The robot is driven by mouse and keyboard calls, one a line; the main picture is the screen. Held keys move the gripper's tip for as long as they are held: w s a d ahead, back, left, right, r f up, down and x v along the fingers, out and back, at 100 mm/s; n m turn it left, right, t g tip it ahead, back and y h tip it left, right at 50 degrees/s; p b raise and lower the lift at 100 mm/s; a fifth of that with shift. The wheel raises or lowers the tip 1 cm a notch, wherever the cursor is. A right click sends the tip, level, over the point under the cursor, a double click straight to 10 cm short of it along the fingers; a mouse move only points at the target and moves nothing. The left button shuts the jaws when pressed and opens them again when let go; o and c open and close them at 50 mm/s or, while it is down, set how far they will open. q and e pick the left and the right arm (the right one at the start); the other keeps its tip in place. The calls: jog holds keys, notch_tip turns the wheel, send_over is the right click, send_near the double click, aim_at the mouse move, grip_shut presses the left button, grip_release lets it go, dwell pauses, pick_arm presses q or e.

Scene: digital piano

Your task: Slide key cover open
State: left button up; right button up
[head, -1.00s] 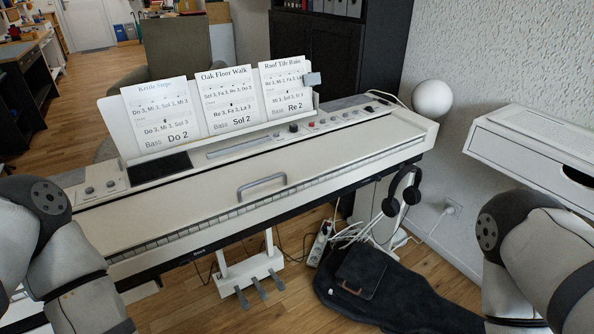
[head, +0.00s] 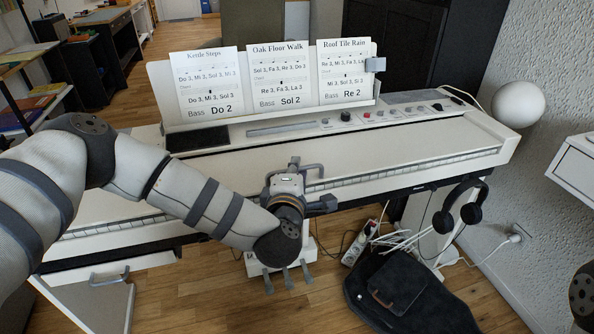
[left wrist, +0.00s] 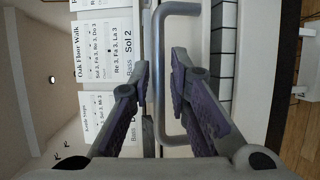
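The digital piano (head: 420,165) stands across the head view. Its pale key cover (head: 400,152) lies over the keyboard, with only a narrow strip of key fronts showing along the front edge. A grey U-shaped handle (head: 313,168) on the cover is partly hidden by my left gripper (head: 292,178). In the left wrist view the handle's long bar (left wrist: 158,40) runs between the two separated fingers of my left gripper (left wrist: 160,88). The fingers are open; I cannot tell whether either touches the bar. My right gripper is out of view.
Three song sheets stand on the music rest (head: 160,90) behind the cover. A white ball (head: 518,105) sits at the piano's right end. Headphones (head: 461,207) hang at the front right. A black bag (head: 400,290) and power strip (head: 360,245) lie on the floor.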

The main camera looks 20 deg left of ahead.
pick_arm(q)
jog(key=shift+w, duration=0.35)
jog(key=shift+c, duration=0.4)
grip_shut()
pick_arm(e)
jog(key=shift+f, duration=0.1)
